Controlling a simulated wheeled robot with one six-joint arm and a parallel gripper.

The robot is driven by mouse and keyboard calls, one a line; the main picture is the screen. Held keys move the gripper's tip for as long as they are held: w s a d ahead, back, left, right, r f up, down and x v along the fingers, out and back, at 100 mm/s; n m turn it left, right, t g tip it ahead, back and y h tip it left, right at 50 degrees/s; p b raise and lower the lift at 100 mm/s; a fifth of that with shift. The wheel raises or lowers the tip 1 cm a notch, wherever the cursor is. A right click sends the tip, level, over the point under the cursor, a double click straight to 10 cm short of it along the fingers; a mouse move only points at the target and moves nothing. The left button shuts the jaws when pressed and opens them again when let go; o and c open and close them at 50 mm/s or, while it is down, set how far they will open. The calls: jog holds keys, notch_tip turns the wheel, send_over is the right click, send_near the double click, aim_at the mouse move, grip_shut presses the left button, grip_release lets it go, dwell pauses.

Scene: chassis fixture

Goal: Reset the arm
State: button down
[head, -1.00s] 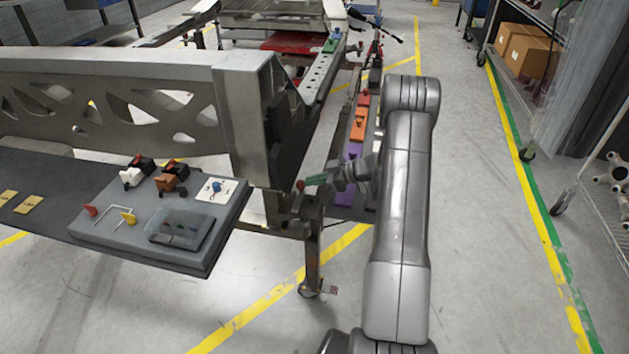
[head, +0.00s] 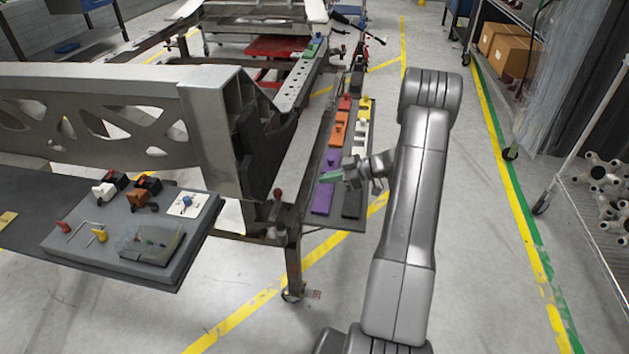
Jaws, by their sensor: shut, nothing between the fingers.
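My arm (head: 411,205) rises from the bottom of the head view and bends at the top, with its wrist pointing left. My gripper (head: 333,177) is small in this view, with green at its tips.
The large metal chassis beam (head: 205,125) stands at left. A grey tray (head: 62,246) with fixtures and a clear box (head: 151,240) sits below it. The side board (head: 349,223) carries coloured pieces. Clear floor (head: 480,250) lies right of my arm; a rack stands far right.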

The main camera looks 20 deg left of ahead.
jog(key=shift+w+d+r, duration=0.25)
jog(key=shift+d, duration=0.35)
